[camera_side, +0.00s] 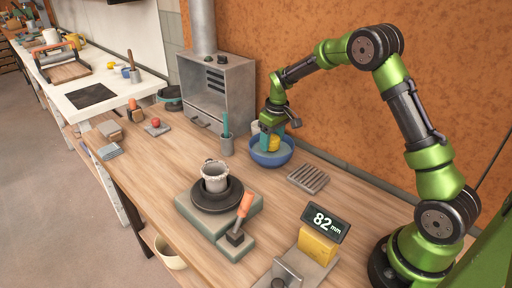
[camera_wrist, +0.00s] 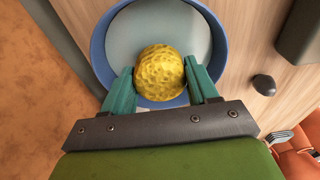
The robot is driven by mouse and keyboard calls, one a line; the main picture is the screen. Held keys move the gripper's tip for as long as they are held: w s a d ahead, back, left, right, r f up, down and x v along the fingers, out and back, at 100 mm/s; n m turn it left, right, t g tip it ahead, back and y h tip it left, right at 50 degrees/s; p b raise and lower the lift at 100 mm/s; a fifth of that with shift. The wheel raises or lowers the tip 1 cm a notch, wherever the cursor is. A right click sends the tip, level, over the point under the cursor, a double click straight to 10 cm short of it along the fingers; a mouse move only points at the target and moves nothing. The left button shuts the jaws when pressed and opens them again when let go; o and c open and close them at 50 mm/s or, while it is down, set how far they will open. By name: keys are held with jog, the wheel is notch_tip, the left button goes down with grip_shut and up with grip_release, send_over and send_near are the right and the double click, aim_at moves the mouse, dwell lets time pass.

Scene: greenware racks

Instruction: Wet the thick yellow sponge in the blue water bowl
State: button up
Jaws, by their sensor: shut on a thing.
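The thick yellow sponge (camera_wrist: 160,72) is round and pitted, held between the two teal fingers of my gripper (camera_wrist: 163,88) in the wrist view. In the side view my gripper (camera_side: 272,140) points down over the blue water bowl (camera_side: 286,158), with the sponge (camera_side: 273,144) at the level of the bowl's rim. The bowl (camera_wrist: 98,52) holds pale water, and the sponge covers part of it in the wrist view. I cannot tell whether the sponge touches the water.
A grey metal box with a pipe (camera_side: 215,90) stands left of the bowl. A grey cup with a teal tool (camera_side: 226,145) is close by. A slatted grey rack (camera_side: 308,179) lies right of the bowl. A rough pot (camera_side: 215,177) sits on a dark wheel in front.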

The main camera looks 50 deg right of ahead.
aim_at(272, 137)
jog(key=shift+f, duration=0.15)
jog(key=shift+f, duration=1.1)
jog(key=shift+r, duration=0.15)
jog(key=shift+r, duration=3.9)
